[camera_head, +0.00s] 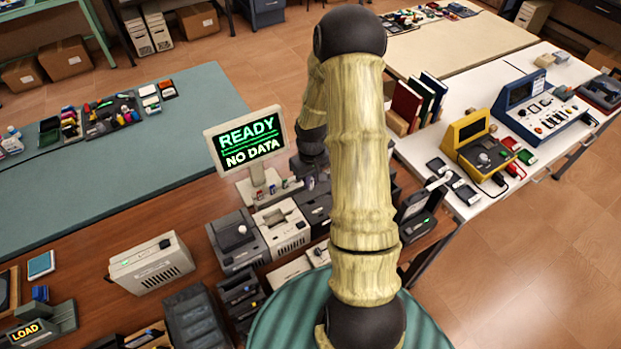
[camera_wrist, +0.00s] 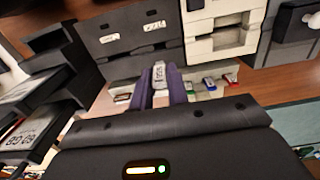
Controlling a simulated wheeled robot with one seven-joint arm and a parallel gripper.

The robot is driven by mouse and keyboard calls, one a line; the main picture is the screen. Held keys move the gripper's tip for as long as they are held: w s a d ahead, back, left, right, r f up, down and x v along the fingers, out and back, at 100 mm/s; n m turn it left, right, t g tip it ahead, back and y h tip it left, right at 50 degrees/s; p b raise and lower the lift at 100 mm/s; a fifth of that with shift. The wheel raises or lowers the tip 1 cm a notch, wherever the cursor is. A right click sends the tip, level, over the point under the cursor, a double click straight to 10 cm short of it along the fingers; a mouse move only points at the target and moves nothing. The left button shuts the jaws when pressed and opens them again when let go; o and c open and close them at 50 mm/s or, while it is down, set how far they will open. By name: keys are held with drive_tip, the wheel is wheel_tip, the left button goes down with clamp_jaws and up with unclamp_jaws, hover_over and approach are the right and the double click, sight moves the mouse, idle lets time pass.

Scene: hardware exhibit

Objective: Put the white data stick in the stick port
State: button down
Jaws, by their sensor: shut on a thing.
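In the wrist view my gripper (camera_wrist: 161,86) has its two purple fingers shut on a white data stick (camera_wrist: 158,73), whose pale end shows between the fingertips. Several other sticks stand close by on a pale strip: a green one (camera_wrist: 189,89), a blue one (camera_wrist: 208,84) and a red one (camera_wrist: 231,78) to the right, and one with a dark red end (camera_wrist: 122,97) to the left. I cannot make out the stick port in either view.
A monitor (camera_head: 244,141) reads "READY NO DATA". Grey and cream machines (camera_head: 283,228) crowd the brown desk in front of it. In the wrist view dark trays (camera_wrist: 45,95) stand at left, and tall grey and cream boxes (camera_wrist: 228,22) stand beyond the sticks.

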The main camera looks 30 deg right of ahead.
sight(312, 189)
wheel_tip(312, 189, down, 4)
drive_tip(key=b, duration=0.2)
drive_tip(key=shift+s+d+r+b, duration=0.1)
drive_tip(key=shift+d+r+b, duration=0.1)
drive_tip(key=shift+b, duration=0.1)
drive_tip(key=shift+a+f+b, duration=0.2)
drive_tip(key=shift+f+b, duration=0.2)
drive_tip(key=shift+f, duration=0.2)
drive_tip(key=shift+s+d+r, duration=0.1)
drive_tip(key=shift+f, duration=0.35)
idle(0.4)
drive_tip(key=shift+f, duration=0.3)
idle(0.9)
drive_tip(key=shift+f+b, duration=1.15)
drive_tip(key=shift+f, duration=0.05)
